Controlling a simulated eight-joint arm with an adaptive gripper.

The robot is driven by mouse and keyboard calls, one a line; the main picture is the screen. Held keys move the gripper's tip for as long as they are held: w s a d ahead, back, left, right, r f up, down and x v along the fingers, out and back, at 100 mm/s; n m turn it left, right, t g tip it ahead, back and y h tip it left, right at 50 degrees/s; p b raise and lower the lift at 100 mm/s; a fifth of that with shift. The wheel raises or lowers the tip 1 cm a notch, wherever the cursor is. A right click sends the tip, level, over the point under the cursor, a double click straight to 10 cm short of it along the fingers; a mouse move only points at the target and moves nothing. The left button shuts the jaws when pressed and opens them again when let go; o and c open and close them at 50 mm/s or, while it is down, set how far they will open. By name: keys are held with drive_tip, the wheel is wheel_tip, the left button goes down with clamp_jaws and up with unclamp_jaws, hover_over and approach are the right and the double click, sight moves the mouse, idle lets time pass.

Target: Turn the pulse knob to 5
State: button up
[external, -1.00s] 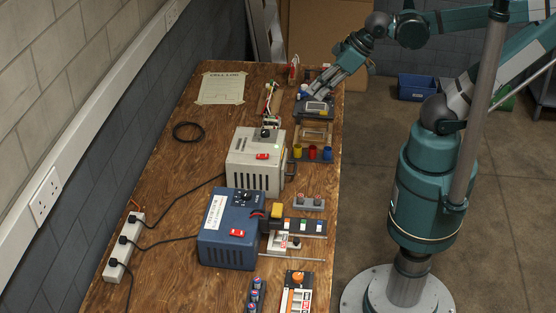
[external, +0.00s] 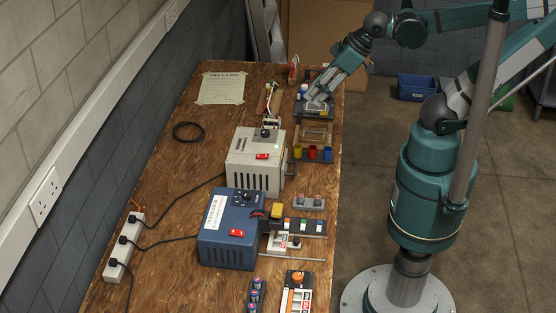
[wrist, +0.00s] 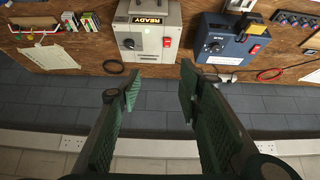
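A blue box (external: 229,230) stands on the bench with a dark knob (external: 244,196) on its top panel. The knob also shows in the wrist view (wrist: 215,46), under small lettering too small to read surely, as is its setting. A grey-white box (external: 255,162) stands behind it with its own dark knob (external: 265,133) and, in the wrist view, a "READY" sign (wrist: 147,19). Which knob is the pulse knob is not clear. My gripper (external: 313,102) is over the bench's far right end, well away from both boxes. In the wrist view its fingers (wrist: 158,82) are apart and empty.
A dark device (external: 314,110) lies under or beside my gripper. Cables run to a white power strip (external: 125,247). The bench's left middle is mostly clear.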

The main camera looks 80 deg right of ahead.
drive_tip(key=w, duration=0.1)
drive_tip(key=n+g+p, duration=0.4)
drive_tip(key=n+g, duration=0.3)
drive_tip(key=n, duration=1.3)
hover_over(246, 193)
drive_tip(key=shift+f, duration=9.1)
drive_tip(key=shift+f, duration=0.1)
drive_tip(key=shift+f+b, duration=0.3)
drive_tip(key=shift+f, duration=3.5)
drive_tip(key=c, duration=0.9)
